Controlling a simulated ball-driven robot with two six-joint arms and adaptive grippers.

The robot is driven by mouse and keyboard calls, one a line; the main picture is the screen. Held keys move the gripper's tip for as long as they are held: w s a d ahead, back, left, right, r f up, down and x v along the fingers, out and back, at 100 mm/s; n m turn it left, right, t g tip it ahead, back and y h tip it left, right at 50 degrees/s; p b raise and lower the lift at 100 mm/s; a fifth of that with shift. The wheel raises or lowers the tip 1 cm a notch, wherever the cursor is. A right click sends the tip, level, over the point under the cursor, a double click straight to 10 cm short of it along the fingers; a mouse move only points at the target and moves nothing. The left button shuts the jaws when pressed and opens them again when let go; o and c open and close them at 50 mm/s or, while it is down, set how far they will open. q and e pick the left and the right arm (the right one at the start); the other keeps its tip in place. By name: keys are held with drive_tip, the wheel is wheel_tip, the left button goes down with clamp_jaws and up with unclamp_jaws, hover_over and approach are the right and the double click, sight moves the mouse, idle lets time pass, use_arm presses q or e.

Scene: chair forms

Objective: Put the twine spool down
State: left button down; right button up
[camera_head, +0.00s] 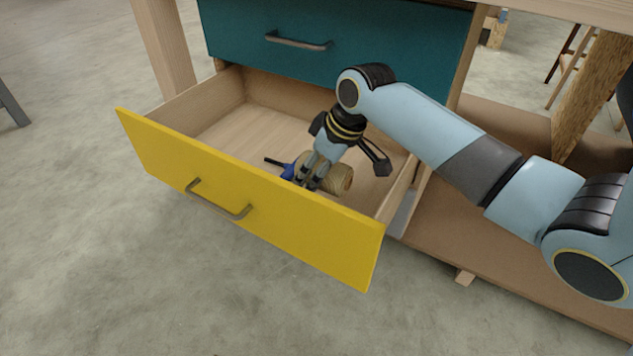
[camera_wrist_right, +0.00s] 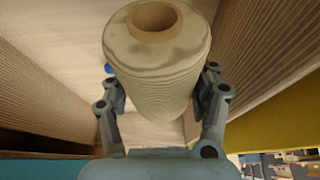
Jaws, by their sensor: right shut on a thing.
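The twine spool (camera_head: 341,180) is a tan wound cylinder with a hollow core, inside the open yellow-fronted drawer (camera_head: 215,182). My right gripper (camera_head: 308,182) reaches down into the drawer and is shut on the spool. In the right wrist view the spool (camera_wrist_right: 160,60) sits between the two fingers (camera_wrist_right: 160,105), its open end towards the camera. Whether the spool touches the drawer floor cannot be told. My left gripper is not in view.
A blue thing with a dark handle (camera_head: 287,170) lies in the drawer beside the spool. The drawer floor (camera_head: 240,128) is bare at the left and back. A closed teal drawer (camera_head: 340,40) is above. A wooden shelf (camera_head: 470,225) is at the right.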

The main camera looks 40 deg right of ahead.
drive_tip(key=shift+f, duration=0.95)
drive_tip(key=shift+f+b, duration=0.1)
drive_tip(key=shift+b, duration=0.2)
drive_tip(key=shift+r, duration=0.2)
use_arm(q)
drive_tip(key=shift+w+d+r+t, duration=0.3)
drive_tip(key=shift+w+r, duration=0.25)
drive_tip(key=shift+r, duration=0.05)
use_arm(e)
drive_tip(key=shift+f, duration=0.65)
drive_tip(key=o, duration=1.3)
drive_tip(key=shift+c, duration=0.2)
drive_tip(key=shift+r, duration=0.1)
